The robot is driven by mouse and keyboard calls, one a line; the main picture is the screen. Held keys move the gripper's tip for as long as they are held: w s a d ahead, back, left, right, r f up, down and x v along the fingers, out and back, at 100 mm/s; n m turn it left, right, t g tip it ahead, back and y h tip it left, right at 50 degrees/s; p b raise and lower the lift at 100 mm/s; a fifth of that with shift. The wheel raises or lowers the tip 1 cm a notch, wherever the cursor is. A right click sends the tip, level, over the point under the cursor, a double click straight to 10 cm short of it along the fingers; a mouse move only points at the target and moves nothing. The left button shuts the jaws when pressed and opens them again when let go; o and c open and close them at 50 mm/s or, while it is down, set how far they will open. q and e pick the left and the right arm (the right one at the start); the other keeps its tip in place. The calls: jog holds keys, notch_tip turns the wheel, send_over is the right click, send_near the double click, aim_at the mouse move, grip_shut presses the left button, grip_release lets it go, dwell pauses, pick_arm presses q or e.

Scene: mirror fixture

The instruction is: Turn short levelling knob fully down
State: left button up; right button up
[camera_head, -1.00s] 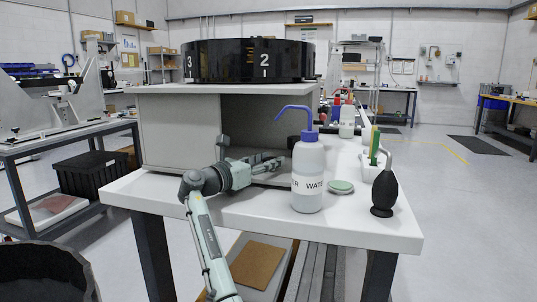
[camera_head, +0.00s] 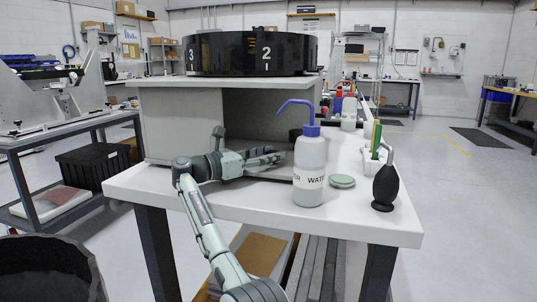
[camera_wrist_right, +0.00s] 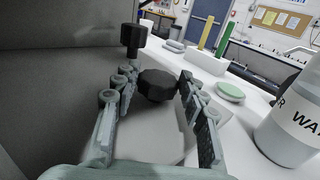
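The short levelling knob (camera_wrist_right: 157,84) is a low, dark, faceted knob in the right wrist view, above a pale grey plate (camera_wrist_right: 150,130). A taller black knob (camera_wrist_right: 133,38) stands behind it to the left. My right gripper (camera_wrist_right: 159,76) is open, with its fingers on either side of the short knob. I cannot tell if either finger touches it. The short knob is not clear there. My left gripper is not in view.
A wash bottle labelled WATER (camera_head: 309,168) stands close to the right of my gripper. A green-topped disc (camera_head: 342,181), a black blower bulb (camera_head: 385,187) and a white holder (camera_head: 373,164) stand farther right. A black numbered drum (camera_head: 250,53) sits above the housing.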

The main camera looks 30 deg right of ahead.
jog(key=o, duration=0.3)
jog(key=shift+t, duration=0.3)
